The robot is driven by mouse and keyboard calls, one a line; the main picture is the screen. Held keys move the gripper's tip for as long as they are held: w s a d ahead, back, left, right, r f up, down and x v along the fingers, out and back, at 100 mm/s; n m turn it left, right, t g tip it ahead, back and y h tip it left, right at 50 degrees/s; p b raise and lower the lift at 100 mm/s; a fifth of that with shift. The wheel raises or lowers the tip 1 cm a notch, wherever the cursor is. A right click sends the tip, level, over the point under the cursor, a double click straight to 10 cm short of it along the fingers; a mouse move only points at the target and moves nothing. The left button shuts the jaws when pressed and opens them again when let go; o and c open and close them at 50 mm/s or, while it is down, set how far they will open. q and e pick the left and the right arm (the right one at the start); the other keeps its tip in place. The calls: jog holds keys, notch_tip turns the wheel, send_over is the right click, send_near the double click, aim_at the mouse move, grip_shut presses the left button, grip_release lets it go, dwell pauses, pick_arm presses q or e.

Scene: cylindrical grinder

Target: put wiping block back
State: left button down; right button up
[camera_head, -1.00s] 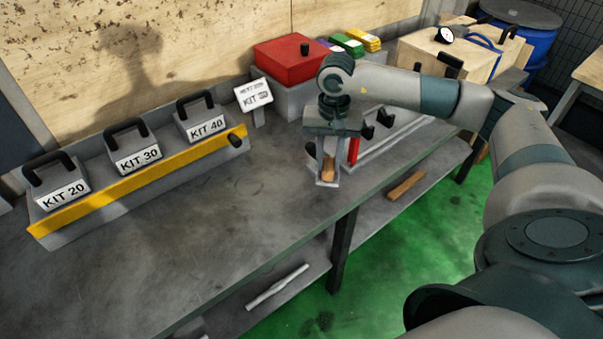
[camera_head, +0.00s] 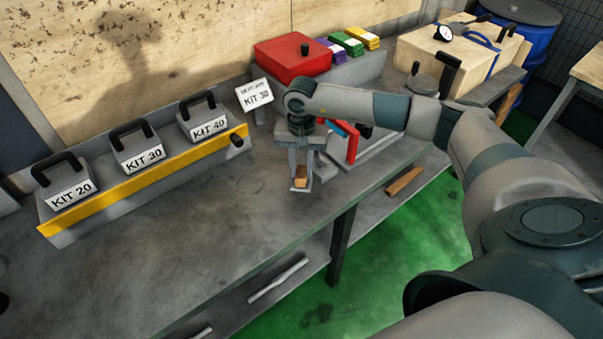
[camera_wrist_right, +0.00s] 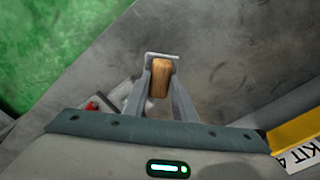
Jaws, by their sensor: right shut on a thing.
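The wiping block is a small brown, wood-coloured block (camera_head: 301,174). My right gripper (camera_head: 301,185) is shut on it above the grey bench (camera_head: 215,235), left of the red-and-grey fixture. The right wrist view shows the block (camera_wrist_right: 161,78) between the two fingers (camera_wrist_right: 161,88), with a pale plate at their tips. The gap between block and bench cannot be judged well. My left gripper is not in view.
The red-and-grey fixture (camera_head: 352,142) stands just right of the gripper. KIT boxes with black handles (camera_head: 141,156) sit on a yellow-fronted rack at left. A sign (camera_head: 256,95) and a red box (camera_head: 290,60) stand behind. The bench's middle is clear.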

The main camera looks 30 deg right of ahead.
aim_at(302, 172)
notch_tip(302, 172, down, 3)
jog(key=shift+r+p, duration=0.15)
jog(key=shift+p, duration=0.55)
jog(key=shift+f, duration=0.2)
jog(key=shift+f+b, duration=0.1)
jog(key=shift+b, duration=0.2)
jog(key=o, duration=1)
jog(key=shift+r+p, duration=0.25)
jog(key=shift+p, duration=0.05)
